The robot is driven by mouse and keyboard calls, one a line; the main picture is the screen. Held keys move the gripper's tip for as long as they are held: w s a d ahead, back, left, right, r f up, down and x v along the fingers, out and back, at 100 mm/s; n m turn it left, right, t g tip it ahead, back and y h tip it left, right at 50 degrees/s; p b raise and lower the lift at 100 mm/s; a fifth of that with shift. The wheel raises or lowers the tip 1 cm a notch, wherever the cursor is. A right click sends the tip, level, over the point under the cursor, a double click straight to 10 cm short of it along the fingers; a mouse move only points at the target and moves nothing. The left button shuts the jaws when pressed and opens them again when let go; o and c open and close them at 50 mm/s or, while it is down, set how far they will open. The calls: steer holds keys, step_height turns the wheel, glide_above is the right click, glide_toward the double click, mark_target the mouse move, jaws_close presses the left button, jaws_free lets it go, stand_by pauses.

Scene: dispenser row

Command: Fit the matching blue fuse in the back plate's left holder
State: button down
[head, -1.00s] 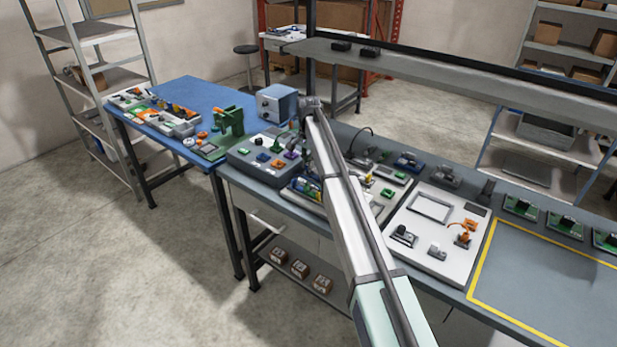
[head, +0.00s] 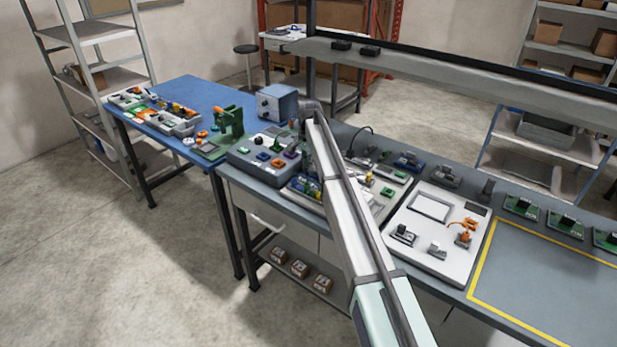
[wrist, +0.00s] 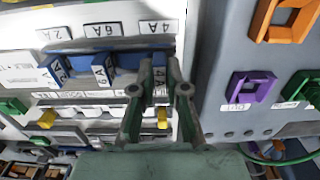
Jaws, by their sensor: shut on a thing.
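In the wrist view my gripper (wrist: 160,80) is shut on a blue fuse (wrist: 160,75) whose label looks like 4A. The fingers hide most of it. Two other blue fuses, one at left (wrist: 57,70) and one in the middle (wrist: 103,70), stand in a blue row. Labels reading 2A, 6A and 4A (wrist: 155,27) line the strip above them. The held fuse is below the 4A label; I cannot tell if it touches the row. In the head view my arm hides the gripper and the fuse. I cannot make out the back plate's left holder.
A grey block with orange (wrist: 287,18), purple (wrist: 250,87) and green parts stands close at right in the wrist view. Yellow fuses (wrist: 47,118) sit below the blue row. In the head view a white panel (head: 410,250) and yellow-outlined free bench area (head: 550,285) lie to the right.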

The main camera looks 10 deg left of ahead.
steer(key=shift+f, duration=0.45)
stand_by(0.5)
steer(key=c, duration=1.1)
jaws_free()
steer(key=shift+o, duration=0.3)
steer(key=shift+o, duration=0.7)
steer(key=shift+r, duration=0.15)
steer(key=shift+r+p, duration=1.45)
steer(key=shift+r, duration=1.95)
